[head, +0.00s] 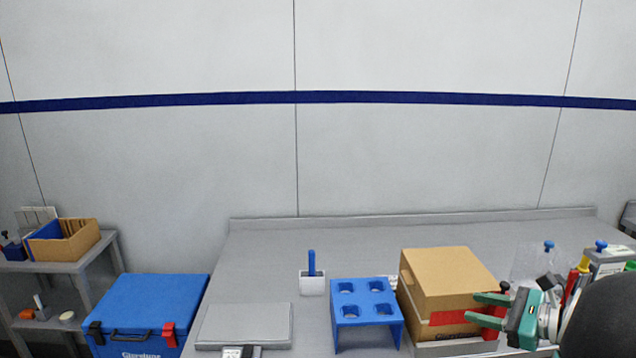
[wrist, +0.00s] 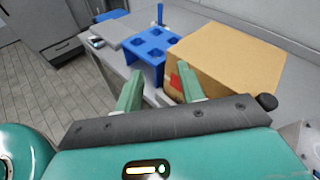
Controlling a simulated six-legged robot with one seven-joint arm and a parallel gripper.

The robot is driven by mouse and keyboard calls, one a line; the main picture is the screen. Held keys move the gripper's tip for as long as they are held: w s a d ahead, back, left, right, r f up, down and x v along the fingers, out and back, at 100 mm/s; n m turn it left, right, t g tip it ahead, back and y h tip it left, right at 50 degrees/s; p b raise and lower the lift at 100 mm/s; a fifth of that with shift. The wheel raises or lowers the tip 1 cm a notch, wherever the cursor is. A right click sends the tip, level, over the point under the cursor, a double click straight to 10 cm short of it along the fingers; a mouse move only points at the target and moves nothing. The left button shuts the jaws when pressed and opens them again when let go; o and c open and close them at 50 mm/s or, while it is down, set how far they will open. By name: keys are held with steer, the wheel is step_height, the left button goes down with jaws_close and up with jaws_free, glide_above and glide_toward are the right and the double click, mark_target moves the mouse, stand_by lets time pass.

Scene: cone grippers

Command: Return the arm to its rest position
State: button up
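My gripper (head: 484,309) is at the right of the head view, with its two green fingers pointing left. In the head view it is in front of the right part of the cardboard box (head: 440,277). In the wrist view the fingers of my gripper (wrist: 155,88) are spread apart, with nothing held between them. Part of my dark arm hides the bottom right corner of the head view.
A blue rack (head: 362,292) with round holes stands left of the box. A white holder (head: 312,285) with a blue item and a grey flat plate (head: 243,325) are further left. A blue cooler (head: 150,290) stands beside the bench. Several bottles crowd the right side.

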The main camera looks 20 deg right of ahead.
steer(key=a+n+g, duration=0.9)
steer(key=a+n, duration=0.4)
steer(key=a, duration=1.1)
steer(key=s+a+n+h, duration=0.3)
steer(key=a+n, duration=0.2)
steer(key=n, duration=0.2)
steer(key=s+a+r+n+t+h, duration=0.1)
steer(key=s+a+n+h, duration=0.2)
steer(key=n, duration=0.4)
steer(key=shift+s+a+r+n+h, duration=0.25)
steer(key=shift+s+a+n+h, duration=0.2)
steer(key=shift+a, duration=0.6)
steer(key=shift+d, duration=0.25)
